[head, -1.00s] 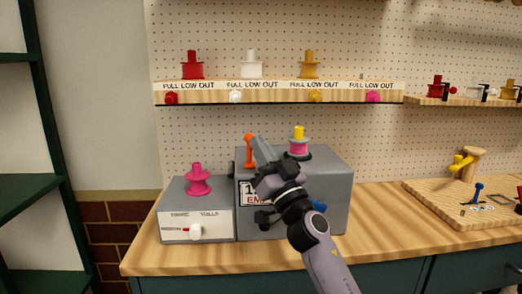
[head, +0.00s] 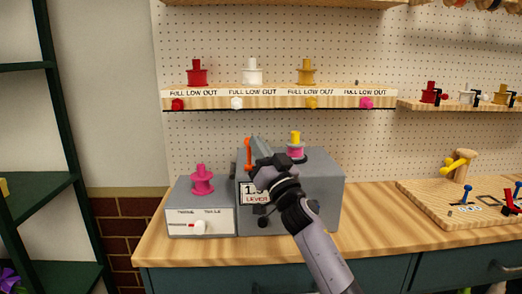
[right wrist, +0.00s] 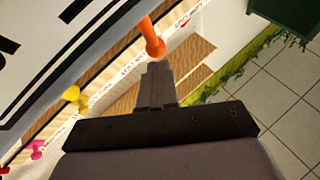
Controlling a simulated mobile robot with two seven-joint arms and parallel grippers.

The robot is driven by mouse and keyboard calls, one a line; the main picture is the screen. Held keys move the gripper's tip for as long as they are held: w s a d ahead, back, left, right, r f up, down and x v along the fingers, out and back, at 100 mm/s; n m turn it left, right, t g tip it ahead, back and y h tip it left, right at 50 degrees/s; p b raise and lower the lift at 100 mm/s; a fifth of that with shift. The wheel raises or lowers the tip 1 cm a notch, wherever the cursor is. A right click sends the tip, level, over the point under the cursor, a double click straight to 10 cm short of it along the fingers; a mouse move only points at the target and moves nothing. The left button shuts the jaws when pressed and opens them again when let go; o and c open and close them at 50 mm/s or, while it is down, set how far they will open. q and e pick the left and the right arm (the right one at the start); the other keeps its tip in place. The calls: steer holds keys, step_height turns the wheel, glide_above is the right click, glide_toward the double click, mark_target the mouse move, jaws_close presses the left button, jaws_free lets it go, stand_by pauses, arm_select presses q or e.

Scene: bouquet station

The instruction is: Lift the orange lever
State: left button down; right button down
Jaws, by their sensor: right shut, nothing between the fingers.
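The orange lever (head: 248,153) stands upright at the left side of the large grey box (head: 320,190), which carries a partly hidden label ending in "LEVER". In the right wrist view the orange lever (right wrist: 152,38) shows just beyond the fingertips. My right gripper (head: 256,146) is shut and empty, its fingertips close beside the lever on its right. I cannot tell whether they touch it. The gripper and forearm hide part of the box front. My left gripper is not in view.
A smaller grey box (head: 200,208) with a pink spool (head: 202,180) and a white knob stands to the left. A pink and yellow spool (head: 296,146) sits on the large box. A spool shelf (head: 280,98) hangs above. A wooden board (head: 450,205) lies at right.

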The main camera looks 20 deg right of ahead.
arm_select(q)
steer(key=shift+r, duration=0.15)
arm_select(e)
steer(key=shift+w+d+r, duration=0.15)
steer(key=shift+w+d, duration=0.05)
steer(key=shift+w, duration=0.45)
steer(key=shift+w, duration=0.1)
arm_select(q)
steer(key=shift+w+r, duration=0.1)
